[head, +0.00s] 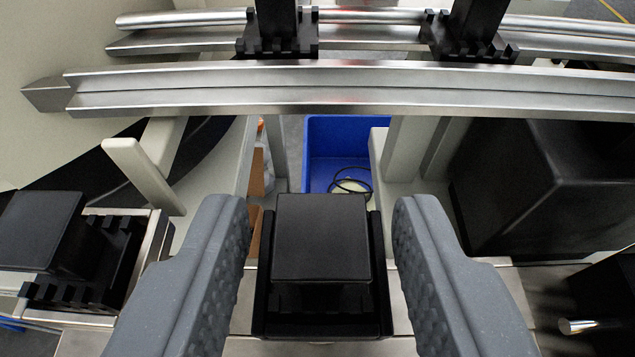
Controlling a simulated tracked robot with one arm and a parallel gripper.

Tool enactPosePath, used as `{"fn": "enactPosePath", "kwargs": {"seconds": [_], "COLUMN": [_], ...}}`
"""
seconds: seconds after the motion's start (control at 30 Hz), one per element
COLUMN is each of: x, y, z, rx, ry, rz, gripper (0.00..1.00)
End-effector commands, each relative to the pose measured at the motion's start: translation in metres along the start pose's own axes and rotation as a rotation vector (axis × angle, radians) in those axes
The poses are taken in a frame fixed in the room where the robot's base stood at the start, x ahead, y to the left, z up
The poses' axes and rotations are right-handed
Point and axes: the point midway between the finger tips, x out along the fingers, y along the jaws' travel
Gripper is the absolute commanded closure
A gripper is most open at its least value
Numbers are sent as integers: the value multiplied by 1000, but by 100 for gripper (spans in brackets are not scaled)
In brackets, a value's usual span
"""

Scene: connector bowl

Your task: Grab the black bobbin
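A black, square-topped block, which looks like the black bobbin (321,238), sits in a dark holder at the lower middle of the head view. My gripper (322,215) is open, with one grey, dimpled finger on each side of the block. A gap shows between each finger and the block, so neither seems to touch it. The block's lower part is partly hidden in shadow. A similar black block (40,230) sits at the left edge on a toothed black mount.
A metal rail (350,88) crosses the view beyond the block, with black toothed clamps (278,40) behind it. A blue bin (335,140) holding a dark loop stands lower down past the rail. A large black box (545,185) is at the right.

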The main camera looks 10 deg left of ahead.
Motion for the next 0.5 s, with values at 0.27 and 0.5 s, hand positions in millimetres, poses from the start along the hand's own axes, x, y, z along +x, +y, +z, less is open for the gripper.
{"fn": "enactPosePath", "kwargs": {"seconds": [0.27, 0.5], "x": [11, 11], "y": [0, 0], "z": [-2, -1], "rx": [0, 0], "ry": [2, 2], "rz": [-1, 0], "gripper": [62, 100]}}
